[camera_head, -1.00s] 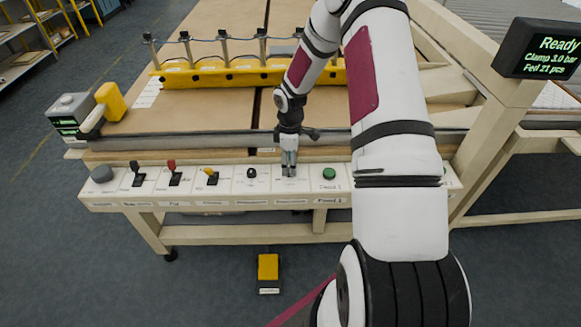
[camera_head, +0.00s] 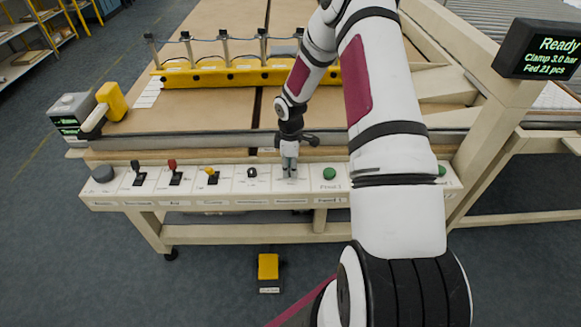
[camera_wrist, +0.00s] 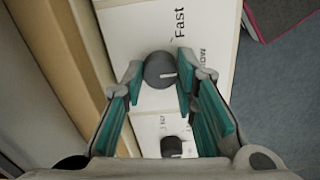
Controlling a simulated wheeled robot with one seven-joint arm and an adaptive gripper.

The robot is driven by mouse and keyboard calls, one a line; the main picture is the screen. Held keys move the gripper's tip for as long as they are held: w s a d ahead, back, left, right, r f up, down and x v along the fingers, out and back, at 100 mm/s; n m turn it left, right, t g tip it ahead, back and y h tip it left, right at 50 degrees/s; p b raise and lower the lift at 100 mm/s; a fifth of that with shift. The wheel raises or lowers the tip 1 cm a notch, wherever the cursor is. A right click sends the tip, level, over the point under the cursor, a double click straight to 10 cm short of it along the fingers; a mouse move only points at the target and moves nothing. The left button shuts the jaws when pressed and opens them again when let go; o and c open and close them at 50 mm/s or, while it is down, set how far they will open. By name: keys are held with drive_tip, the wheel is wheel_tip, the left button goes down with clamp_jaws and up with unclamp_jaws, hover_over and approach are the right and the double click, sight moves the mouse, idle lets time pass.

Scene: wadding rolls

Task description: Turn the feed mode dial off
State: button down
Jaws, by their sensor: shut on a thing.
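The dark round dial (camera_wrist: 160,69) with a white pointer line sits on a white panel plate in the wrist view. "Fast" and a partly covered "Slow" are printed beside it; I cannot read the plate's name. The pointer line points to the right of that picture, toward the right finger. My gripper (camera_wrist: 158,70) has its teal-padded fingers on both sides of the dial and is shut on it. In the head view my gripper (camera_head: 289,176) points down onto the panel and hides this dial.
The panel (camera_head: 225,181) also bears a small dark knob (camera_head: 252,173) just left of my gripper, a yellow-tipped lever (camera_head: 211,176), a red-tipped lever (camera_head: 174,172) and a green button (camera_head: 329,173) to the right. The display (camera_head: 540,48) reads "Ready".

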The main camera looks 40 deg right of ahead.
drive_tip(key=m+b, duration=0.1)
drive_tip(key=m, duration=0.5)
drive_tip(key=m+b, duration=0.1)
drive_tip(key=m, duration=0.4)
drive_tip(key=shift+m+b, duration=0.3)
drive_tip(key=shift+m, duration=0.3)
idle(0.4)
drive_tip(key=c, duration=1.3)
unclamp_jaws()
wheel_tip(320, 180, up, 12)
drive_tip(key=shift+f, duration=0.1)
